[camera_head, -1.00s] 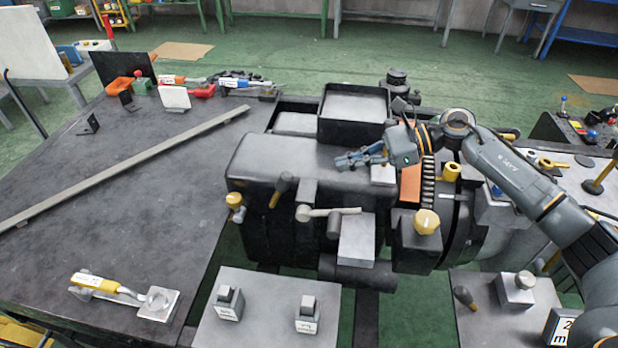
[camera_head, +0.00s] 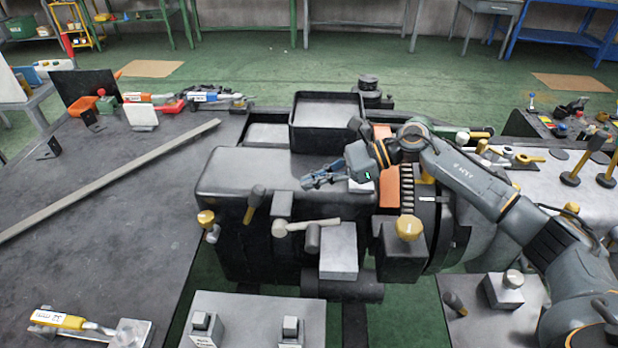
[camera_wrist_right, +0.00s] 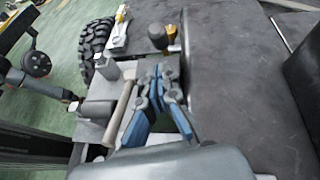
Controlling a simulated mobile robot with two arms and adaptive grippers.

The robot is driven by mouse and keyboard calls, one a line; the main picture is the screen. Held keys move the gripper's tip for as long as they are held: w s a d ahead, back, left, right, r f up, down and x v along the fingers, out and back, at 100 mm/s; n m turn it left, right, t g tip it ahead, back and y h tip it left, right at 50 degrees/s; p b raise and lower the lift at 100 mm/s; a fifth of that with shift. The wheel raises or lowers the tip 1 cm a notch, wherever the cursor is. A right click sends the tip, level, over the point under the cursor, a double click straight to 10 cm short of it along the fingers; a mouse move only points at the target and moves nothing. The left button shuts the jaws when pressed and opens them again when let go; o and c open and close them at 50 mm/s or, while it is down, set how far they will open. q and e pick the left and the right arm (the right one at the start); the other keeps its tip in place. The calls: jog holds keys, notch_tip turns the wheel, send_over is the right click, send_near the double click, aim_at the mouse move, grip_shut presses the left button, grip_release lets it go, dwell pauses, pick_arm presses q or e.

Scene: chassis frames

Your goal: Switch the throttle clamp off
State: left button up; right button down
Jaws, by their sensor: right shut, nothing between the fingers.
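My right gripper (camera_head: 318,181) is shut and empty, held above the top of the dark engine-like block (camera_head: 250,172). In the right wrist view its blue fingers (camera_wrist_right: 158,82) lie together, beside a pale lever (camera_wrist_right: 121,108). In the head view this lever (camera_head: 312,224) lies roughly level on the block's front, below the gripper and apart from it. A yellow-handled clamp (camera_head: 62,320) with a label lies on the dark table at lower left. I cannot read its label, or tell which part is the throttle clamp. My left gripper is out of view.
A long pale bar (camera_head: 110,180) crosses the dark table (camera_head: 130,250). Labelled clamps (camera_head: 210,97) and small parts stand at its back. An open black tray (camera_head: 326,115) sits behind the gripper. A yellow knob (camera_head: 408,228) stands at the block's right front.

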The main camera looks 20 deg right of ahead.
aim_at(262, 188)
jog(key=p+x, duration=0.2)
jog(key=x, duration=0.4)
jog(key=shift+a+r, duration=0.1)
jog(key=shift+r, duration=0.05)
jog(key=shift+x, duration=0.75)
jog(key=shift+w+a+r+p, duration=0.1)
jog(key=shift+p, duration=0.3)
jog(key=shift+w+a+r+g+h+p, duration=0.2)
jog(key=shift+a+r+h+p, duration=0.3)
jog(key=shift+p, duration=0.2)
jog(key=shift+w+a+r+g+h+p, duration=0.2)
jog(key=shift+a+r+h+p, duration=0.25)
jog(key=shift+h+p, duration=0.2)
jog(key=a+h, duration=0.1)
jog(key=w+a+h, duration=0.1)
jog(key=a, duration=0.1)
jog(key=a+r+g+h+p, duration=0.1)
jog(key=shift+w+a+m+h, duration=0.2)
jog(key=shift+w+m+h, duration=0.05)
jog(key=shift+w+m, duration=0.1)
jog(key=a+b, duration=0.1)
jog(key=w+a+h+b, duration=0.1)
jog(key=shift+w+a+g+h, duration=0.1)
jog(key=shift+a+g+h, duration=0.2)
jog(key=shift+a+g, duration=0.1)
